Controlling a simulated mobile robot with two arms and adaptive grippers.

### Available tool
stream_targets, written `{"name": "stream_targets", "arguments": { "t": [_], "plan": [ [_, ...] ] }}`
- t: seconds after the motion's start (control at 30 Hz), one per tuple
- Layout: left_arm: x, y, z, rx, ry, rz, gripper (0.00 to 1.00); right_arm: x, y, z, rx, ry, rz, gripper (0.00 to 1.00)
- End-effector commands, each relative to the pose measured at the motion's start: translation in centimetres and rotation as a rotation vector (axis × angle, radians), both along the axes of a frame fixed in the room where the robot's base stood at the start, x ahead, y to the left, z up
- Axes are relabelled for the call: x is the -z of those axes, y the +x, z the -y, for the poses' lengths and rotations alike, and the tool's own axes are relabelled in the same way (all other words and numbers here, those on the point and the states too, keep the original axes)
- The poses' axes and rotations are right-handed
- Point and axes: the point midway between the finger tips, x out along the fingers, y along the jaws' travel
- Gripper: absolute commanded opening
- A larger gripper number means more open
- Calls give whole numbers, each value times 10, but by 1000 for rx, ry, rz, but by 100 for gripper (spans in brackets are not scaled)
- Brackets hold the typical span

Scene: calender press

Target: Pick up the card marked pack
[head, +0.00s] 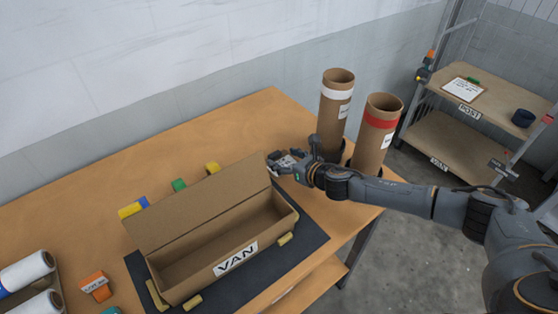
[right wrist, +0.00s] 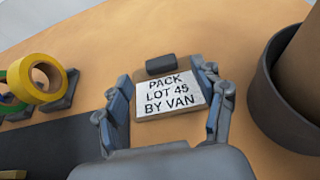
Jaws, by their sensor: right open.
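The card marked "PACK LOT 45 BY VAN" (right wrist: 168,98) is a white label with black print in the right wrist view. It lies between the two fingers of my right gripper (right wrist: 166,115), which is open around it. In the head view my right gripper (head: 277,162) is at the table's back right, beside the box's far corner. The card is mostly hidden by the gripper there. A small dark block (right wrist: 161,64) is at the card's far edge. My left gripper is not seen.
An open cardboard box marked VAN (head: 222,240) stands on a dark mat (head: 308,236) left of the gripper. Two tall cardboard tubes (head: 333,115) stand in dark holders close on the right. A yellow tape roll (right wrist: 38,78) is to the left. A shelf (head: 453,142) stands beyond.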

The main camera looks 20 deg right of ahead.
Motion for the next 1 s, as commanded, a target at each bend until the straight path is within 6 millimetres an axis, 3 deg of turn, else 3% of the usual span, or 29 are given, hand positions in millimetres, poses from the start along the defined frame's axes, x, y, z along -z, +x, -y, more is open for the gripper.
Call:
{"name": "stream_targets", "arguments": {
  "t": [0.23,0.57,0.6,0.83,1.0],
  "plan": [
    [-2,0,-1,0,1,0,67,13,26,-10,1,2,0,69],
    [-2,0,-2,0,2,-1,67,16,32,-11,1,0,0,69],
    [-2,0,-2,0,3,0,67,16,32,-11,1,0,0,67],
    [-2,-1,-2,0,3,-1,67,16,32,-11,1,0,0,21],
    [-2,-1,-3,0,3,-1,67,16,32,-11,1,1,0,21]
  ]
}}
